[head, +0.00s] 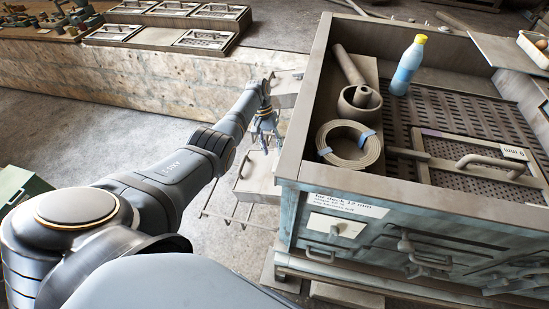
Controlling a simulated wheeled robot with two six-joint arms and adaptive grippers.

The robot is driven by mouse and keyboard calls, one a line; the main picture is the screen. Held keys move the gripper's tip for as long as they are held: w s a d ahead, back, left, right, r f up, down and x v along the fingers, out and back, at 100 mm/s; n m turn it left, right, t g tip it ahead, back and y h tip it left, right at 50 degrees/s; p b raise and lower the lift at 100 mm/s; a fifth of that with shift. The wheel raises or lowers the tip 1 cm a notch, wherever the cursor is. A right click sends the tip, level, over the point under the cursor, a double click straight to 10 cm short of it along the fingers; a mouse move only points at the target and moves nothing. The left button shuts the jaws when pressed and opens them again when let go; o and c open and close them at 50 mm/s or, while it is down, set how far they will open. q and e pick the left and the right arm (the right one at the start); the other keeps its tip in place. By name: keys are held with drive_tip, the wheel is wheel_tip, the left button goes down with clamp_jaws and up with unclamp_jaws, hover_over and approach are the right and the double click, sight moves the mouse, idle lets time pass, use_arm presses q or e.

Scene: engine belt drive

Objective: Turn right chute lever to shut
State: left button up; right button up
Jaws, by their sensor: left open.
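My left gripper (264,138) is at the end of my arm, just left of the big bin's near left corner, with its fingers pointing down. It is open and I see nothing between its fingers. My gripper is apart from these fittings. My right gripper is out of view.
The bin's tray holds a hose coil (350,146), a cup with a rod (360,97), a blue bottle (407,66) and a handled grate (490,165). A small handled box (258,178) is below my gripper. A long bench (130,85) runs behind; floor lies between.

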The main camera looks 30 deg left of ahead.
use_arm(q)
drive_tip(key=v, duration=0.6)
drive_tip(key=shift+r, duration=0.3)
drive_tip(key=shift+a, duration=0.1)
